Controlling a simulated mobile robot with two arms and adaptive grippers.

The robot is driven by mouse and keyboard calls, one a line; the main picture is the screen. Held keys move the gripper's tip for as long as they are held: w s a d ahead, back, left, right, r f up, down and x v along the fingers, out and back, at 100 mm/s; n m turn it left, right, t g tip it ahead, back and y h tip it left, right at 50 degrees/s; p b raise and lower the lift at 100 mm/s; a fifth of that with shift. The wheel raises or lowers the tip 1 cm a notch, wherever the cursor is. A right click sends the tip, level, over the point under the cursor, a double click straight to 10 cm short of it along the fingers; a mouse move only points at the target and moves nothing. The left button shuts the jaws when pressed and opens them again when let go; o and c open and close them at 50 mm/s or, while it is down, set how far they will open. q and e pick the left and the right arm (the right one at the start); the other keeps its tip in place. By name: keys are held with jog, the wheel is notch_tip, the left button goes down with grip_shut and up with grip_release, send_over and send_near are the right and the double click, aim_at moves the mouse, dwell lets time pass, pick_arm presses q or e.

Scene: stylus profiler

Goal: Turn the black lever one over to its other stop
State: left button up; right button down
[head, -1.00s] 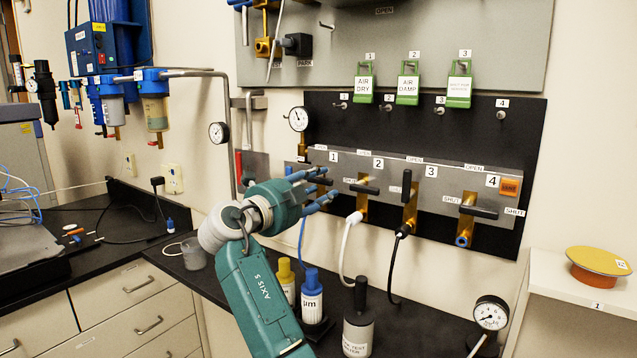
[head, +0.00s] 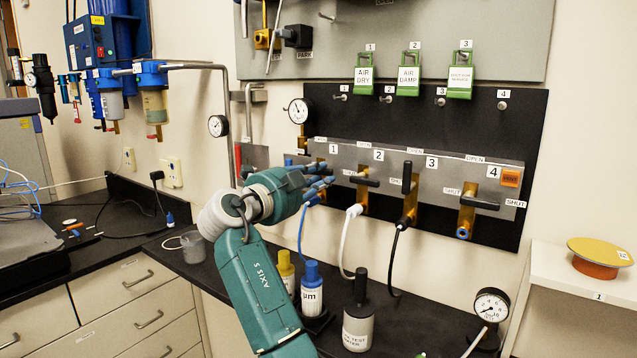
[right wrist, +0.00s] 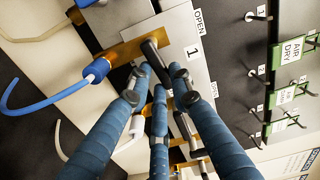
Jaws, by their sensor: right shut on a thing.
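The black lever one (right wrist: 152,52) sits on a brass valve (right wrist: 122,53) beside the "1" label (right wrist: 194,53) in the right wrist view. It lies across the brass body, on the side of the SHUT label. My right gripper (right wrist: 160,77) is shut on the lever's free end, with fingers on both sides of it. In the head view my right gripper (head: 322,186) covers most of lever one, below the "1" label (head: 333,149). My left gripper is not in view.
Lever two (head: 362,181) and lever four (head: 480,202) lie sideways; lever three (head: 407,177) stands upright. A blue hose (right wrist: 45,103) hangs from valve one. Bottles (head: 312,290) and a black-topped container (head: 358,328) stand on the counter below. Green tags (head: 409,80) hang above the panel.

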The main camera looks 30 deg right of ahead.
jog(key=shift+n+b, duration=0.5)
jog(key=shift+n, duration=0.2)
jog(key=shift+w+a+r+n+b, duration=0.1)
jog(key=shift+r+n+b, duration=0.25)
jog(key=shift+n, duration=0.65)
jog(key=shift+w+a+r+n+p, duration=0.15)
jog(key=shift+w+r+n+p, duration=0.25)
jog(key=shift+n, duration=1.75)
jog(key=shift+w+a+r+n+p, duration=0.25)
jog(key=shift+w+r+n, duration=0.3)
jog(key=shift+n, duration=1.65)
jog(key=shift+w+a+r+n+p, duration=0.1)
jog(key=shift+w+r+n+p, duration=0.35)
jog(key=shift+n, duration=1.7)
jog(key=c, duration=1.5)
grip_release()
jog(key=shift+a, duration=0.1)
jog(key=shift+c, duration=0.2)
